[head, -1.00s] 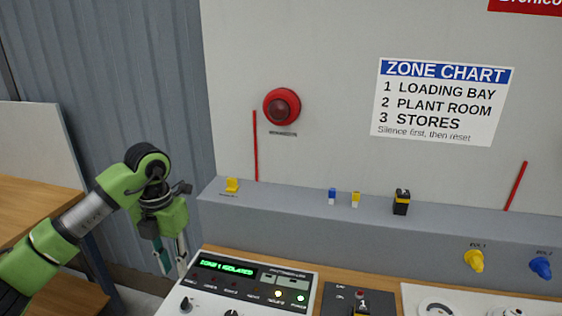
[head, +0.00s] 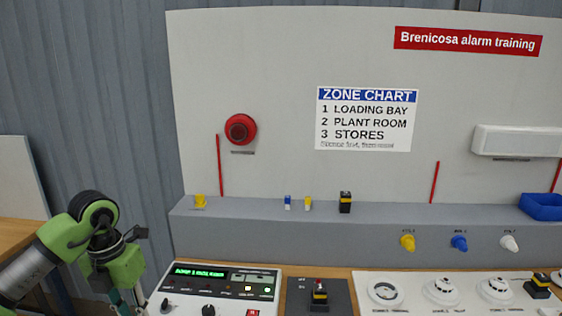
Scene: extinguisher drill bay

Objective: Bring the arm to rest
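My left arm comes in from the lower left, a green and grey arm with its wrist bent downward. My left gripper (head: 128,300) hangs at the left edge of the alarm panel (head: 215,292); its fingertips are cut off by the bottom edge, and I cannot tell whether it is open or shut. The panel has a lit green display (head: 200,272) whose text is too small to read surely, and a few lit lamps at its right. My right gripper is not in view.
A grey ledge (head: 270,225) carries small yellow, blue and black items. A blue tray (head: 543,206) is at the right. Round detectors (head: 441,291) sit on a white board. A black switch box (head: 318,297) stands beside the panel. Air above the ledge is clear.

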